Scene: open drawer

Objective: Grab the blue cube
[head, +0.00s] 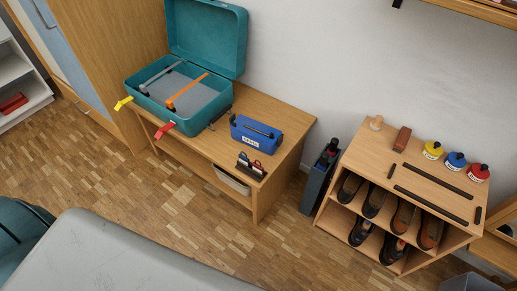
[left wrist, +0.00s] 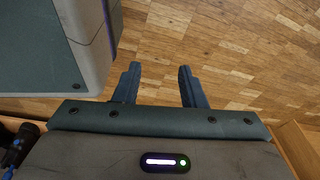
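I see no plain blue cube in either view. A blue box-shaped case (head: 257,134) with a black handle and a white label stands on the right part of the low wooden bench (head: 287,118) in the head view. My left gripper (left wrist: 159,70) shows in the left wrist view. Its two dark fingers are apart with nothing between them, above a wood parquet floor. Neither gripper shows in the head view, so I cannot tell how far the left one is from the case. My right gripper is in neither view.
An open teal suitcase (head: 222,93) holds straps, left of the case. A small dark holder (head: 251,166) stands in front of it. A shoe rack (head: 372,153) with several shoes and tins, one blue-lidded (head: 455,160), stands right. Parquet floor (head: 150,215) lies clear before the bench.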

